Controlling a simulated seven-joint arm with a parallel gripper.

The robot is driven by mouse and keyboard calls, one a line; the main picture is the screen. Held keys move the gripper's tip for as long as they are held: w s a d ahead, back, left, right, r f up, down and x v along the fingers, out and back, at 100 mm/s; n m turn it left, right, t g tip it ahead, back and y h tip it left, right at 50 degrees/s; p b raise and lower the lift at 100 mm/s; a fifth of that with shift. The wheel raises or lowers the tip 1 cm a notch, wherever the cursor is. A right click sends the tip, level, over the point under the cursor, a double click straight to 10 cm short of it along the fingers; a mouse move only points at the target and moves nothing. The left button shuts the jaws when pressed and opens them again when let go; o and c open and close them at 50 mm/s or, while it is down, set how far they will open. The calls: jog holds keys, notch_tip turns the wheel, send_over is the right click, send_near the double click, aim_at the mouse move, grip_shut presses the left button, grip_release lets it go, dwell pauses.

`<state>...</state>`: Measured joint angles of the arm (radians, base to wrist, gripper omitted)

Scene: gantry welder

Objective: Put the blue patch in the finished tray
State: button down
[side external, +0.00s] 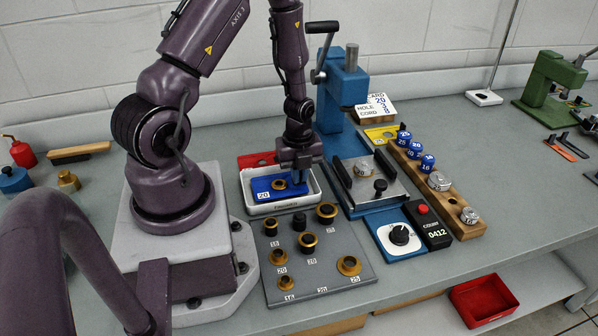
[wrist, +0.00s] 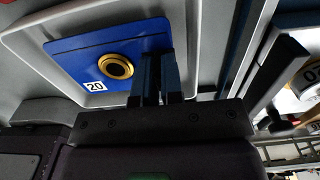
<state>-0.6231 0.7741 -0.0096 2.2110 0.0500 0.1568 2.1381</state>
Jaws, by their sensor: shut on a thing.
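The blue patch (side external: 266,190) is a flat blue piece with a brass ring and a white "20" label. It lies over the white finished tray (side external: 282,207), inside its rim as far as I can tell. My gripper (side external: 297,168) points down at the tray's right part. In the wrist view the blue patch (wrist: 110,58) shows inside the tray's pale walls, and my gripper (wrist: 160,75) is shut on the patch's edge. Whether the patch rests on the tray floor is hard to tell.
A red patch (side external: 256,160) lies behind the tray. A grey board (side external: 318,262) with several brass rings is in front. The blue press (side external: 343,90) with its plate and black knob (side external: 380,187) stands close on the right. A wooden rack (side external: 440,182) holds round dies.

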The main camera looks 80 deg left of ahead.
jog(key=shift+f, duration=0.5)
jog(key=c, duration=1.2)
grip_release()
notch_tip(320, 180, up, 13)
jog(key=s+d+r+n+t, duration=0.1)
jog(key=d+r+n+t, duration=0.1)
jog(key=d+r+n, duration=0.4)
jog(key=s+d+r+n+t, duration=0.1)
jog(key=s+d+r+n, duration=0.1)
jog(key=d+r+n, duration=0.3)
jog(key=s+d+r+n+t, duration=0.2)
jog(key=d+r+n, duration=0.4)
jog(key=r, duration=0.4)
jog(key=shift+s+d+n+t, duration=0.1)
jog(key=shift+d+n+t, duration=0.2)
jog(key=shift+n, duration=0.2)
